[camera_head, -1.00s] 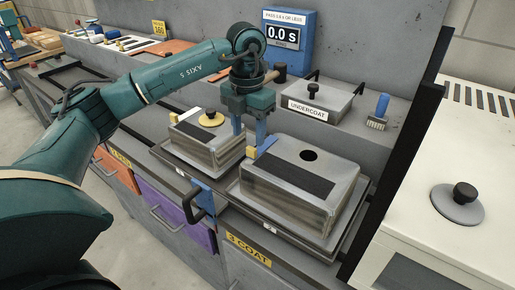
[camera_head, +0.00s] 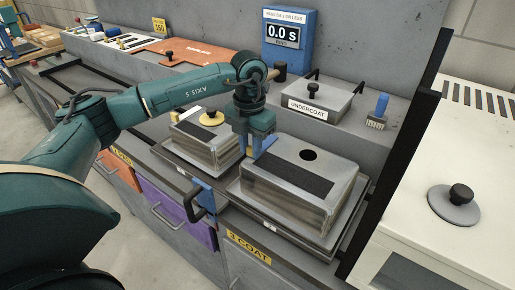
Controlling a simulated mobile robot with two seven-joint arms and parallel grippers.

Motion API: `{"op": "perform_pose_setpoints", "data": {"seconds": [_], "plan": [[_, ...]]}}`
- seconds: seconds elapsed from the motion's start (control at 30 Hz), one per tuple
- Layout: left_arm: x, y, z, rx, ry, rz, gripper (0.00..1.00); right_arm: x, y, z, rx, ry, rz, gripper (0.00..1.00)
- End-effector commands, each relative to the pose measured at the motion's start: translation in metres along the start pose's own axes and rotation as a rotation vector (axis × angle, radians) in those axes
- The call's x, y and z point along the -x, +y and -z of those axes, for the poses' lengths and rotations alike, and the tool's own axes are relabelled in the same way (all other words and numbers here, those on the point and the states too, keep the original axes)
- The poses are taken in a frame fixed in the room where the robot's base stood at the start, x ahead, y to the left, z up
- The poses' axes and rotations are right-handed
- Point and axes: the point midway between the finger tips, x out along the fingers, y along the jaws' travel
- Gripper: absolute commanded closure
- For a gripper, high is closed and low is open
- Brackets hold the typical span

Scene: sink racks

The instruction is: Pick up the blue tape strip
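A small blue strip (camera_head: 268,144) shows at the back left edge of the larger grey metal block (camera_head: 330,175), which has a black band and a round hole in its top. My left gripper (camera_head: 252,153) points down over that edge, close beside the blue strip. Its fingertips are small and partly merge with the blue and yellow parts there, so I cannot tell whether they touch or hold the strip. My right gripper is not in view.
A dark post (camera_head: 395,150) rises at right.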

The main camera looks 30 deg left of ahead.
Motion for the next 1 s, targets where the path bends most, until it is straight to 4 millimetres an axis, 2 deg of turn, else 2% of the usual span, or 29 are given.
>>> {"op": "perform_pose_setpoints", "data": {"seconds": [0.03,0.23,0.57,0.67,1.0], "plan": [[0.000,0.000,0.000,0.000,0.000,0.000,0.83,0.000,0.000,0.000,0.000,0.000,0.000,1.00],[0.000,0.000,0.000,0.000,0.000,0.000,0.99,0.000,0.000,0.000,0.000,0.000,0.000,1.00],[0.003,0.000,0.000,0.000,-0.002,0.000,1.00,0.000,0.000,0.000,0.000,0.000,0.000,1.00],[0.013,0.000,-0.001,0.000,-0.005,0.001,1.00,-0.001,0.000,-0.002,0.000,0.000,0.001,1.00],[0.078,-0.001,-0.001,-0.001,-0.005,0.001,1.00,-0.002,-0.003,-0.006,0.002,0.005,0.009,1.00]]}}
